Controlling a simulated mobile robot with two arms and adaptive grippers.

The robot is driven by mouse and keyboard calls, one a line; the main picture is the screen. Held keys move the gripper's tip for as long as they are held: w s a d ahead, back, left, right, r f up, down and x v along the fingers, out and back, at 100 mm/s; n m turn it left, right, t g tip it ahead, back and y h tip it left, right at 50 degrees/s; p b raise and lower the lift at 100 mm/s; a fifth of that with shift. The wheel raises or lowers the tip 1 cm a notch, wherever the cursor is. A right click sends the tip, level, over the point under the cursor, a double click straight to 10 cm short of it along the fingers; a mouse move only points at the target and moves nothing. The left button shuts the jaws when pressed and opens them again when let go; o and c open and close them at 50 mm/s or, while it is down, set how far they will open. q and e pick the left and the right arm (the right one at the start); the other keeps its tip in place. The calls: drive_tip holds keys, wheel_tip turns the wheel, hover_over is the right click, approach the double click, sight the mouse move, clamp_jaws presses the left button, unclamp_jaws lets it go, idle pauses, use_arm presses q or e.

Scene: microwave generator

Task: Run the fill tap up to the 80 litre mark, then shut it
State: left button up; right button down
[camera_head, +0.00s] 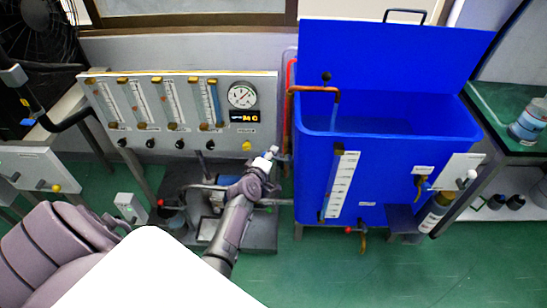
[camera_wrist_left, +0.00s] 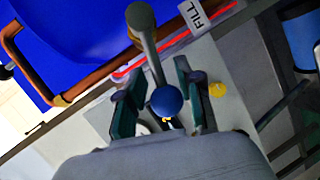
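The blue tank (camera_head: 388,170) stands with its lid raised. A copper spout (camera_head: 312,89) bends over its left rim, and a thin pale-blue stream (camera_head: 333,116) falls from it into the tank. The white level scale (camera_head: 341,185) is on the tank's front; its marks are too small to read. In the left wrist view, the tap lever (camera_wrist_left: 151,58) ends in a blue ball knob (camera_wrist_left: 167,102), near a FILL label (camera_wrist_left: 194,13). My left gripper (camera_head: 271,156) is at the tap, left of the tank. Its fingers (camera_wrist_left: 158,90) stand apart either side of the knob, with small gaps visible. My right gripper is out of view.
A panel with flow tubes and a round gauge (camera_head: 242,95) stands behind my left arm. A red-handled drain tap (camera_head: 358,232) sticks out below the tank. A bench with a jar (camera_head: 529,122) is at right. Green floor is clear in front of the tank.

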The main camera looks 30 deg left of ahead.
use_arm(q)
drive_tip(key=shift+d, duration=0.1)
drive_tip(key=shift+s+d, duration=0.15)
drive_tip(key=shift+s, duration=0.1)
drive_tip(key=v, duration=1.1)
drive_tip(key=shift+s, duration=0.25)
drive_tip(key=shift+a+r, duration=0.15)
drive_tip(key=shift+a, duration=0.05)
